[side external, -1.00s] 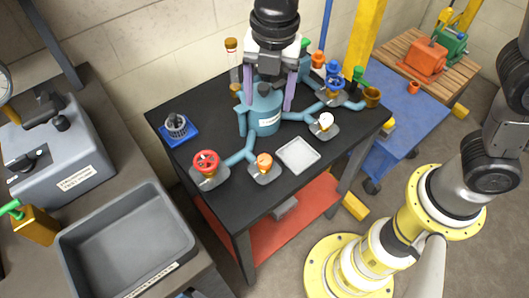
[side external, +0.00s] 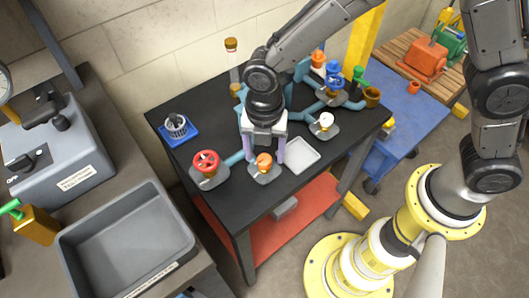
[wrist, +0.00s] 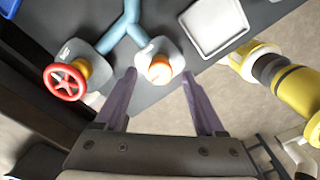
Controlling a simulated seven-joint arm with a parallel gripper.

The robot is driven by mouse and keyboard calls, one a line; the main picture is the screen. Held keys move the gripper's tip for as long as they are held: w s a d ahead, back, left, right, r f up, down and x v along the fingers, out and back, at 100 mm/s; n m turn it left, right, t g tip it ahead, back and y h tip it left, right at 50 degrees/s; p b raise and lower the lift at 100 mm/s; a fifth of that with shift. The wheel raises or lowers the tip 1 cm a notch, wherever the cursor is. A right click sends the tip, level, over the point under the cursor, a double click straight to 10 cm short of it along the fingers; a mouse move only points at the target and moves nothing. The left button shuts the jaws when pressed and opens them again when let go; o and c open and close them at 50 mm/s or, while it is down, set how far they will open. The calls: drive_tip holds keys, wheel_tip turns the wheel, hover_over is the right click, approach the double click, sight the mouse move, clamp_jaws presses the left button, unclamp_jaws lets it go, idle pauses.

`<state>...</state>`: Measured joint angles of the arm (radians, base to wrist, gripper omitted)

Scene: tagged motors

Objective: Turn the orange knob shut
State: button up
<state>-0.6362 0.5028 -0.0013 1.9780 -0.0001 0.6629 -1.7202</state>
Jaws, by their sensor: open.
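The orange knob (side external: 264,160) sits on a grey base plate near the front edge of the black table. It also shows in the wrist view (wrist: 159,70), just beyond and between my fingertips. My gripper (side external: 264,156) is open, with its two purple fingers on either side of the knob in the side view. In the wrist view my gripper (wrist: 159,76) has the fingers spread wide. I cannot tell whether either finger touches the knob. The arm hides part of the blue piping behind it.
A red handwheel (side external: 206,162) stands left of the orange knob, and a white knob (side external: 325,121) to its right. A pale square tray (side external: 300,156) lies close on the right. Blue piping (wrist: 122,30) joins the valves. A blue-based part (side external: 178,129) sits at the table's left.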

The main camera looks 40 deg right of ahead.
drive_tip(key=shift+f, duration=0.6)
clamp_jaws()
